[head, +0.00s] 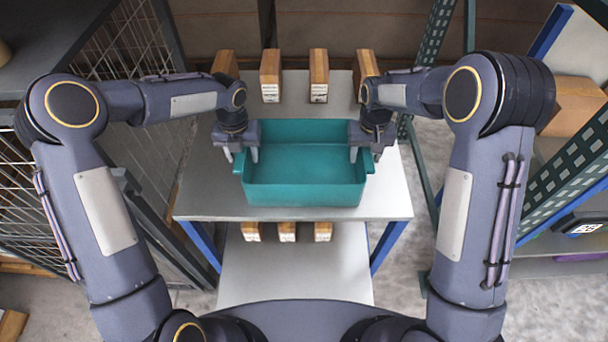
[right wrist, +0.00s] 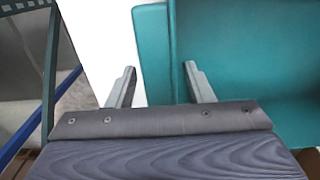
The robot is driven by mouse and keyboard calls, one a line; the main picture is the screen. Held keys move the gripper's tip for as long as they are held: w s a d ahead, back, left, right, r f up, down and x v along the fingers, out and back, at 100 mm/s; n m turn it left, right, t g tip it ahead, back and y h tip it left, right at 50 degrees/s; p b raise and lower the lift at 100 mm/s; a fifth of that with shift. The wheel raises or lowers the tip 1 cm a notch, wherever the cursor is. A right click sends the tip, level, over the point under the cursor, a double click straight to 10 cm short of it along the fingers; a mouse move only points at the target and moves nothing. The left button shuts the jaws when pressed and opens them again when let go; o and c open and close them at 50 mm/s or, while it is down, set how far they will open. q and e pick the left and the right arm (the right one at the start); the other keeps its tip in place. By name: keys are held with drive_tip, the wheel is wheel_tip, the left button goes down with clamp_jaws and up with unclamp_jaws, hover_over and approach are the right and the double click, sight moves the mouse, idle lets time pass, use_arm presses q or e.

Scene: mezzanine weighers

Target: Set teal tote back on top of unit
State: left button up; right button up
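The teal tote (head: 305,196) sits upright and looks empty on the light top of the unit (head: 200,205), near its front edge. My left gripper (head: 241,156) is at the tote's left end, with one finger outside and one inside the rim. My right gripper (head: 366,156) is at the right end in the same way. The right wrist view shows the right gripper (right wrist: 160,75) open, its fingers apart on either side of the tote's end rim (right wrist: 153,50), with small gaps. The left fingers also look spread.
Several brown boxes (head: 270,75) stand along the back of the top. More boxes (head: 287,231) sit on the lower shelf (head: 290,275). A wire mesh cage (head: 150,150) is at the left. A rack with green perforated posts (head: 565,160) is at the right.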

use_arm(q)
wheel_tip(320, 180, up, 12)
drive_tip(key=shift+f, duration=0.2)
use_arm(e)
drive_tip(key=shift+r, duration=0.15)
use_arm(q)
drive_tip(key=shift+r, duration=0.2)
use_arm(e)
wheel_tip(320, 180, up, 12)
idle(0.3)
idle(0.4)
